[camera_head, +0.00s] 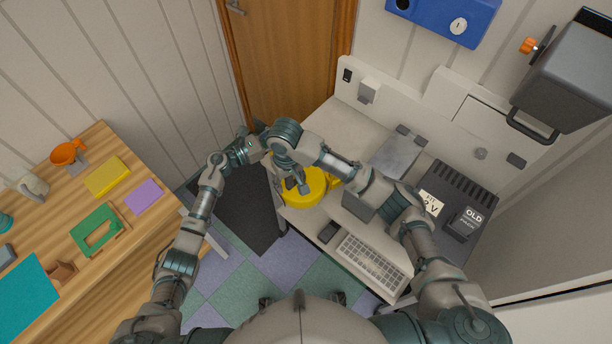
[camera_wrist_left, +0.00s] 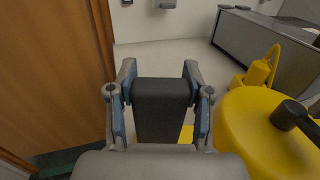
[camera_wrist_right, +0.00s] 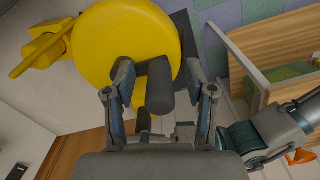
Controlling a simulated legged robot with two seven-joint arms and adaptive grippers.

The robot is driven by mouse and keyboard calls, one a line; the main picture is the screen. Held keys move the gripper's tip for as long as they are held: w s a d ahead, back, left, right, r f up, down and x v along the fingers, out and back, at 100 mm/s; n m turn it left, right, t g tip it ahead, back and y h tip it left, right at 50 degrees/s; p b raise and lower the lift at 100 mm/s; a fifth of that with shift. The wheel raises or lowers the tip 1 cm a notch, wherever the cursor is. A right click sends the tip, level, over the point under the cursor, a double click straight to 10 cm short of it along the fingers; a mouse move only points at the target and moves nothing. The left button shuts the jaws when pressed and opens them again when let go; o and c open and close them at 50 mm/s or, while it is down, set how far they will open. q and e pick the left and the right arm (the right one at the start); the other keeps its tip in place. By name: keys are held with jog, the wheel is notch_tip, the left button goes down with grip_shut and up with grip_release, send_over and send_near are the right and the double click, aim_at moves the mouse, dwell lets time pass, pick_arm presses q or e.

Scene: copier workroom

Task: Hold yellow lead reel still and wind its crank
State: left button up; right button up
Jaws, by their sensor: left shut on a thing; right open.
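The yellow lead reel (camera_head: 303,192) stands on the pale worktop near its left corner. My left gripper (camera_wrist_left: 162,80) is shut on the reel's dark grip (camera_wrist_left: 162,105), beside the drum. The drum (camera_wrist_left: 262,130) fills the right of the left wrist view, with the black crank knob (camera_wrist_left: 290,115) standing out from its face. My right gripper (camera_head: 300,186) is over the drum. In the right wrist view it is open, with the crank knob (camera_wrist_right: 160,85) between its fingers; I cannot tell if they touch it. My forearms partly hide the reel in the head view.
A keyboard (camera_head: 371,262), a black mouse (camera_head: 328,232) and a grey box lie right of the reel. A dark machine (camera_head: 460,210) stands farther right. A wooden table (camera_head: 150,225) with coloured pieces is at left, across a floor gap.

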pick_arm(q)
jog(key=shift+f, duration=0.1)
pick_arm(e)
notch_tip(320, 180, up, 12)
jog(key=shift+f, duration=0.1)
pick_arm(q)
jog(key=o, duration=1.4)
jog(key=shift+c, duration=0.2)
pick_arm(e)
jog(key=shift+w, duration=0.1)
pick_arm(q)
jog(key=shift+w, duration=0.1)
jog(key=shift+a, duration=0.1)
pick_arm(e)
jog(key=shift+a, duration=0.1)
pick_arm(q)
jog(key=v, duration=1.2)
jog(key=shift+f, duration=0.1)
